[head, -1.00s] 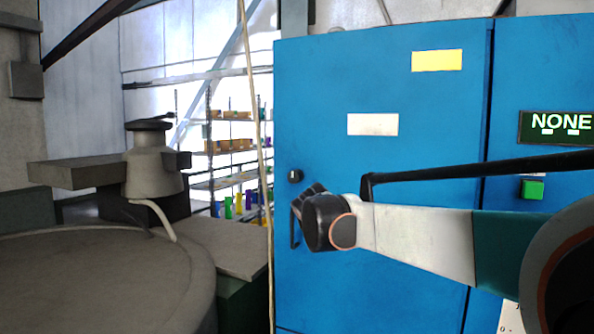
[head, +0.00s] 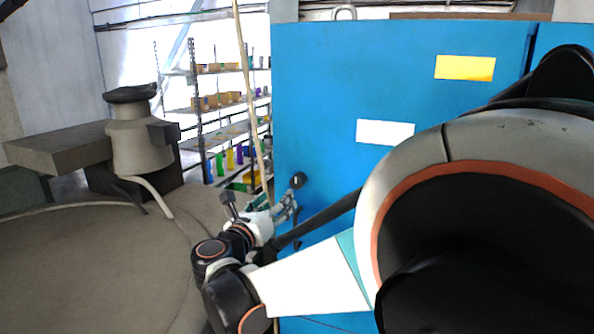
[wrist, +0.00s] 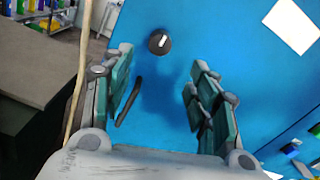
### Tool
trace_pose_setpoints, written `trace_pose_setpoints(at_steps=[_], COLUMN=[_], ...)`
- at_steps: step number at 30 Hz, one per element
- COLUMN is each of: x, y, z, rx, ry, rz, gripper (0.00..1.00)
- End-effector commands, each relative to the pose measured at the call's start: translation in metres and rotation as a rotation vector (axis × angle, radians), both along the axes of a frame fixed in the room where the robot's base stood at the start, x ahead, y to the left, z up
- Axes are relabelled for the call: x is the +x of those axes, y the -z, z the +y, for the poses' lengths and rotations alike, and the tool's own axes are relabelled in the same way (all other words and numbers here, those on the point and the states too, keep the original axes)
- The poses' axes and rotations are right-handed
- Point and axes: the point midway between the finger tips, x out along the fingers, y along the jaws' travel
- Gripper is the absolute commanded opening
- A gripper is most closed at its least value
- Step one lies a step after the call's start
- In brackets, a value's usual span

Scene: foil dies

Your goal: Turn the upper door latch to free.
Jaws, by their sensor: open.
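The blue cabinet door (head: 330,90) carries a round black latch knob (head: 298,180) with a short white mark, near its left edge. The mark looks about upright in the head view. The knob (wrist: 159,41) also shows in the wrist view, ahead of the fingertips and between their lines. A black bar handle (wrist: 128,101) is below the knob, partly beside the left finger. My gripper (wrist: 160,62) is open and empty, its teal-padded fingers apart on either side. In the head view my gripper (head: 287,207) is just below and left of the knob, partly hidden by my arm.
A beige rope or pole (head: 248,90) hangs close to the door's left edge. A round grey table (head: 90,265) and a machine (head: 140,140) stand to the left. Shelves (head: 220,135) with coloured items are behind. White (head: 385,132) and yellow (head: 465,68) labels are on the door.

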Motion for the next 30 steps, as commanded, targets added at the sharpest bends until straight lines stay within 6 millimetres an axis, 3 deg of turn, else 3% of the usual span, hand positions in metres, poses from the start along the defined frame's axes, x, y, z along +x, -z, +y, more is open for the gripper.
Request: trace_pose_setpoints(at_steps=[5,21,30], x=[0.016,0.109,0.128], y=[0.001,0.001,0.001], z=[-0.007,-0.04,-0.047], rx=[-0.002,0.001,0.001], ry=[0.003,0.002,0.0], rz=[0.0,0.0,0.001], gripper=[0.54,0.54,0.54])
